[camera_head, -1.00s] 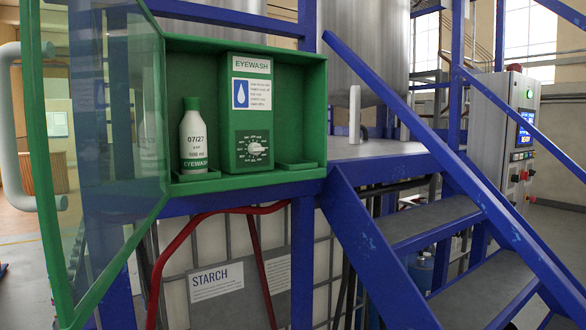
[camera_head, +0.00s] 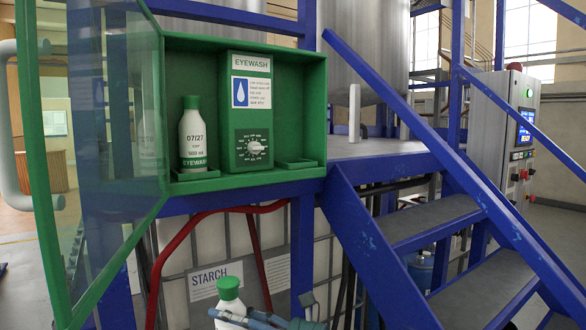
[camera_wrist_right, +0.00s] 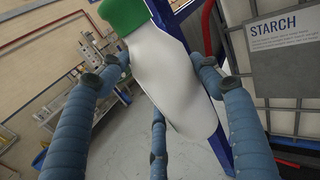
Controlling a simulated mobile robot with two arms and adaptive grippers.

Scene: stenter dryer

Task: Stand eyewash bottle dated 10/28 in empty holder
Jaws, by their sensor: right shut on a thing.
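A white eyewash bottle with a green cap (camera_head: 229,296) is at the bottom edge of the head view, in front of the starch sign. My right gripper (camera_head: 243,319) is shut on it. In the right wrist view the blue fingers stand around the bottle's white body (camera_wrist_right: 165,70), and its green cap is at the top. No date on it is readable. The green eyewash cabinet (camera_head: 290,83) is open. Its right holder (camera_head: 296,164) is empty, and a bottle marked 07/27 (camera_head: 192,140) stands upright in the left one. My left gripper is not in view.
The dial box (camera_head: 249,105) stands between the two holders. The open glass door (camera_head: 110,150) stands out at the left. Blue stairs with a slanting rail (camera_head: 450,150) lie to the right. Red pipes (camera_head: 172,255) run below the cabinet.

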